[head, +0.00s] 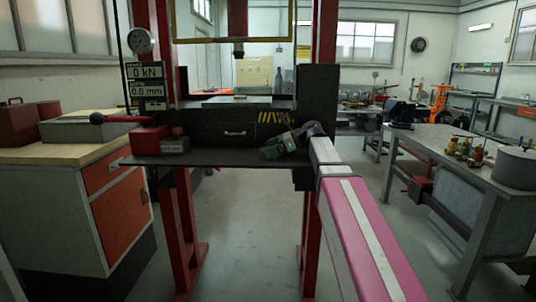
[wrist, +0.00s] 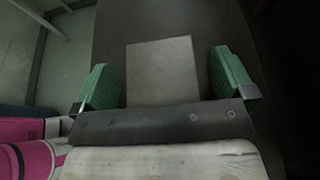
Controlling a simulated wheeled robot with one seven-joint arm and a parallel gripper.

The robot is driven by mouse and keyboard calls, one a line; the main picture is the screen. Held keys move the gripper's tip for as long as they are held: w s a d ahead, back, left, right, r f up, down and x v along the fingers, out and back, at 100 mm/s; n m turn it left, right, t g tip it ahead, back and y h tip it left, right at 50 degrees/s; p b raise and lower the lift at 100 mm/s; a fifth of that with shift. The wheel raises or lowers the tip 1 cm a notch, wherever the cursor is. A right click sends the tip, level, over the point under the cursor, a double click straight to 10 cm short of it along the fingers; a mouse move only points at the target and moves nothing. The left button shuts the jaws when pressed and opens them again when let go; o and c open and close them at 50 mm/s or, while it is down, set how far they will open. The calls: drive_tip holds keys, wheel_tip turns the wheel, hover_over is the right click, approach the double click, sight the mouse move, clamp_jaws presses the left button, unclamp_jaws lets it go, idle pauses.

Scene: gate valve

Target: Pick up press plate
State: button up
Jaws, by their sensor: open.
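In the wrist view a flat, light grey rectangular plate (wrist: 163,82), which looks like the press plate, lies on a dark surface. My gripper (wrist: 160,64) is open, with one green finger on each side of the plate and a visible gap on both sides. I cannot tell the height of the fingers above the surface. In the head view my gripper (head: 272,150) is low over the dark shelf at the front of the press. I cannot make out the plate there; the gripper may hide it.
The press's dark shelf (head: 210,160) carries a small red-and-grey box (head: 160,142) at its left. Red press posts (head: 183,225) stand below. A wooden-topped cabinet (head: 60,150) is at left, a workbench (head: 450,150) at right. Open floor (head: 240,240) lies between the posts.

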drive_tip(key=shift+a, duration=0.15)
drive_tip(key=c, duration=1.7)
drive_tip(key=shift+r, duration=0.15)
